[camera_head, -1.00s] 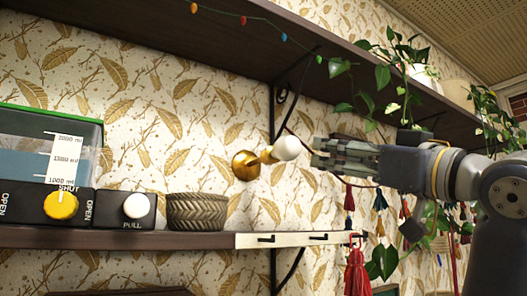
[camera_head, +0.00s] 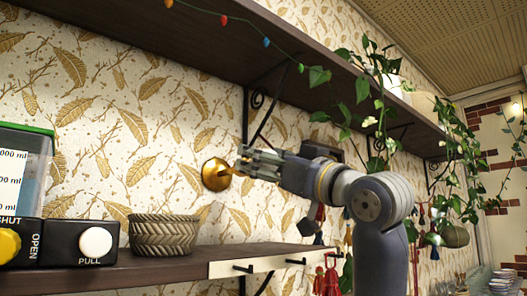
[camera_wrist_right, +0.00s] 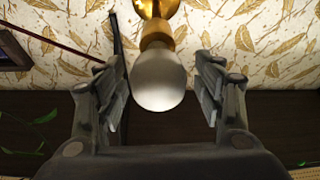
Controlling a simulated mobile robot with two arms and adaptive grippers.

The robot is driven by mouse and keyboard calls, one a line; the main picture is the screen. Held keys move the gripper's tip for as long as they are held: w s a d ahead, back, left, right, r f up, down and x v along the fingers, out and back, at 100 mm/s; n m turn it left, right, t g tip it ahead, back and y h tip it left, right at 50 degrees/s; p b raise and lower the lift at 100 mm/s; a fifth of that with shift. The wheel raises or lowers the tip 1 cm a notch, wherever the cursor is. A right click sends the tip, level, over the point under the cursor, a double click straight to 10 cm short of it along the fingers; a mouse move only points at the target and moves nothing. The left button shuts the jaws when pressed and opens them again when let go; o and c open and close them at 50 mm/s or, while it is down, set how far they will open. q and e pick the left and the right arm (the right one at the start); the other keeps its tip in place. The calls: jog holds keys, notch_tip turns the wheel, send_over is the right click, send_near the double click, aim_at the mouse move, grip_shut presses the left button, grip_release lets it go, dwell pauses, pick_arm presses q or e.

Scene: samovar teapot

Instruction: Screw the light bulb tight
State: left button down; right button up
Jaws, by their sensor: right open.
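A white light bulb (camera_wrist_right: 158,77) sits at the brass socket (camera_wrist_right: 157,32) of a wall lamp. In the head view the round brass wall plate (camera_head: 216,174) shows, but my right gripper hides the bulb. My right gripper (camera_head: 245,160) comes in from the right, in front of the lamp. In the right wrist view the fingers of this gripper (camera_wrist_right: 163,92) stand open on both sides of the bulb, with a gap on each side. I cannot tell whether the bulb is fully seated in the socket. My left gripper is not in view.
An upper shelf (camera_head: 215,40) with hanging plants (camera_head: 365,100) runs above the lamp. A lower shelf (camera_head: 150,268) holds a woven bowl (camera_head: 163,234) and a control box (camera_head: 75,243). A black shelf bracket (camera_head: 258,105) is close to my gripper.

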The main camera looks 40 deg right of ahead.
jog(key=shift+r, duration=0.1)
jog(key=shift+c, duration=0.4)
jog(key=c, duration=0.9)
jog(key=shift+c, duration=0.5)
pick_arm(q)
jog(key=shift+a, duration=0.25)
